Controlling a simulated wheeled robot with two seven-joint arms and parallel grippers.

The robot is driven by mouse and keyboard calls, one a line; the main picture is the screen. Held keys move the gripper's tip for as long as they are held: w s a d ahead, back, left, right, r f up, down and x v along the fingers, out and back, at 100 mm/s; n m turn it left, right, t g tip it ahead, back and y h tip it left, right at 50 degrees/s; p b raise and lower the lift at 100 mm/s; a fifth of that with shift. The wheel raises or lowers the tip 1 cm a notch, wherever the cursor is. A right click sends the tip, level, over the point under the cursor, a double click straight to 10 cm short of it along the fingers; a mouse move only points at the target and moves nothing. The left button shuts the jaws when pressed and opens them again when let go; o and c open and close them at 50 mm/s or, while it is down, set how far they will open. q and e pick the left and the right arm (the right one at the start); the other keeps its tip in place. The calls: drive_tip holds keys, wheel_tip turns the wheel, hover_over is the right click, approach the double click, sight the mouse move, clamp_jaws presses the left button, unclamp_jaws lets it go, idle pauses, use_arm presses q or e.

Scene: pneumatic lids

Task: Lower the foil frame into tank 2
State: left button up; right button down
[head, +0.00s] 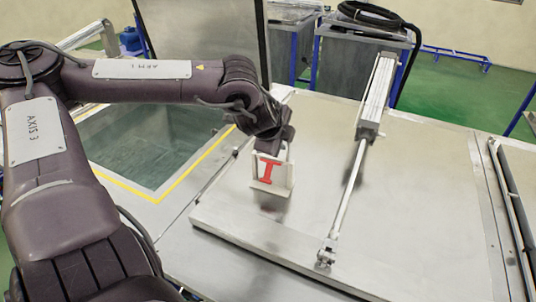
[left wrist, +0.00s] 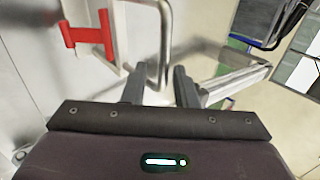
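A pale frame (head: 286,174) with a red I-shaped piece (head: 266,172) is over the metal lid, just below my left gripper (head: 274,143). A small shadow lies under it; I cannot tell whether it touches the lid. In the left wrist view my left gripper (left wrist: 160,70) has its two fingers apart, with a bent grey bar (left wrist: 165,32) showing between them and a gap on each side. The red piece (left wrist: 90,36) is at the upper left there. The open tank (head: 150,150) with greenish water is at the left. No tank number is readable. My right gripper is out of view.
A wide metal lid (head: 420,210) lies flat on the right, with a pneumatic cylinder (head: 374,95) and its rod (head: 345,195) across it. Yellow tape (head: 190,175) edges the tank. Grey bins stand behind.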

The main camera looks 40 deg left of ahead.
sight(281, 160)
use_arm(q)
drive_tip(key=c, duration=0.5)
drive_tip(key=shift+r+p, duration=0.9)
drive_tip(key=shift+r, duration=0.65)
